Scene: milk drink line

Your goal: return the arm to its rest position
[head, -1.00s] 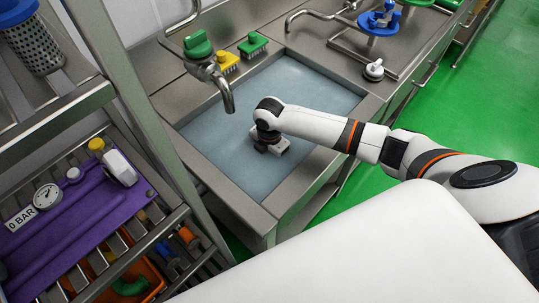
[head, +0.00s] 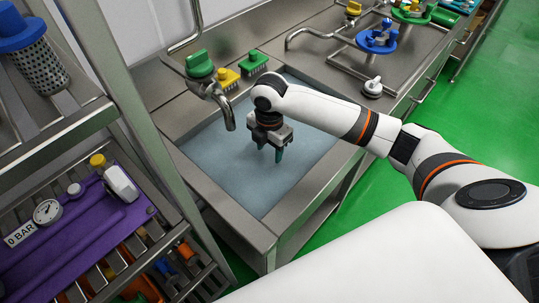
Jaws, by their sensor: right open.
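My right gripper (head: 270,150) hangs over the blue-grey sink basin (head: 215,158), with its fingers pointing down. It is open, and I see nothing held between its fingers. A dark teal tip shows at its nearer finger. My right arm (head: 335,112) comes in from the right and reaches across the sink's edge. My left gripper is not in view.
The tap (head: 218,98) with a green handle stands left of my gripper. A rack with a purple tray (head: 75,240) stands at left. Blue fittings (head: 376,40) are at upper right.

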